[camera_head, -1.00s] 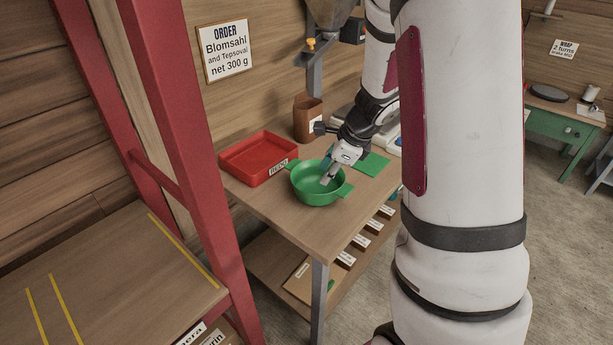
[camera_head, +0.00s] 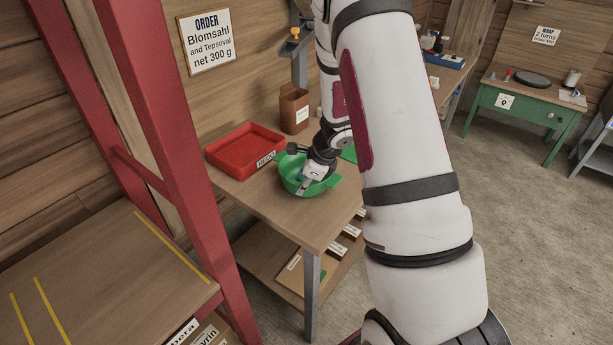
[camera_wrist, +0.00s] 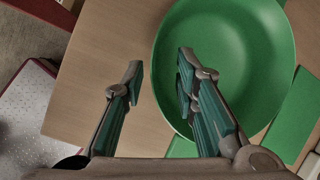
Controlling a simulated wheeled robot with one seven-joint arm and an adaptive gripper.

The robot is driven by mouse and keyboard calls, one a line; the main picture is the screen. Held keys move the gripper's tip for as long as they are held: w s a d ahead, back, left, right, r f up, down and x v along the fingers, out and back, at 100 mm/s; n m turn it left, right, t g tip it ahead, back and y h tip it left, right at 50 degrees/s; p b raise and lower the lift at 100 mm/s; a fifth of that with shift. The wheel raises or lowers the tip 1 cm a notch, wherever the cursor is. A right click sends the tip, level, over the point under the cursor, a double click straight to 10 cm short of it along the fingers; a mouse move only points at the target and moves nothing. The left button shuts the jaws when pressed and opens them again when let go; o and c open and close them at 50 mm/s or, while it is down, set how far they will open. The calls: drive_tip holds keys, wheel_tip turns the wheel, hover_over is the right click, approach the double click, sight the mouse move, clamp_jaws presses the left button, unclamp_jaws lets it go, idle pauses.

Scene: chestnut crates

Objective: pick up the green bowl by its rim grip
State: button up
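The green bowl (camera_head: 287,176) stands on the wooden table, partly hidden by my gripper (camera_head: 304,187). In the wrist view the bowl (camera_wrist: 235,50) fills the upper right, and it looks empty. I cannot tell how far above the rim the fingertips are. A green rim grip (camera_head: 333,181) juts from the bowl's right side in the head view.
A red tray (camera_head: 228,158) sits left of the bowl on the table (camera_head: 267,213). A brown container (camera_head: 294,108) stands behind it. A flat green piece (camera_wrist: 294,115) lies right of the bowl. Bare wood lies in front. A red post (camera_head: 180,150) stands at left.

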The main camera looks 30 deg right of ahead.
drive_tip(key=shift+x, duration=1.05)
clamp_jaws()
drive_tip(key=shift+r, duration=0.2)
